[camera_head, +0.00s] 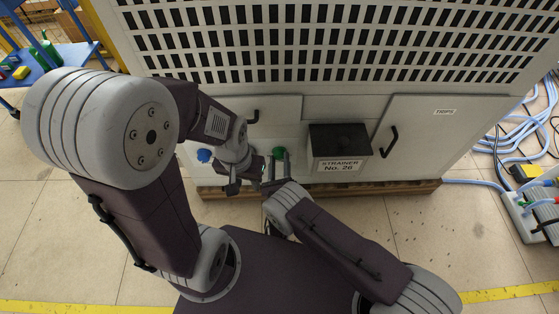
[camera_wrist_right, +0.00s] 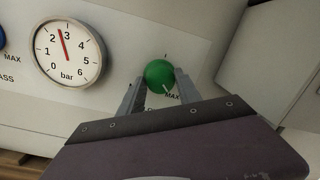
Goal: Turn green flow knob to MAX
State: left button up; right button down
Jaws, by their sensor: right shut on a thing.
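The green flow knob (camera_head: 279,152) is on the lower front of the grey cabinet. In the right wrist view the green knob (camera_wrist_right: 158,72) sits between my right gripper's fingers (camera_wrist_right: 159,84). Its white mark points down and right, towards the MAX label (camera_wrist_right: 172,96). My right gripper (camera_head: 280,158) is shut on the knob, with one finger on each side. My left gripper (camera_head: 247,186) is left of it and lower, with its fingers apart and nothing seen between them. Part of the panel is hidden by my arms.
A blue knob (camera_head: 204,155) is on the panel to the left. A round bar gauge (camera_wrist_right: 69,52) reads between 2 and 3. A dark-topped strainer box (camera_head: 339,150) juts out to the right of the green knob. Blue hoses (camera_head: 520,130) lie on the floor at the right.

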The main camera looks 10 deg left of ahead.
jog(key=shift+m, duration=0.3)
dwell(0.4)
jog(key=c, duration=0.8)
grip_release()
jog(key=shift+c, duration=0.2)
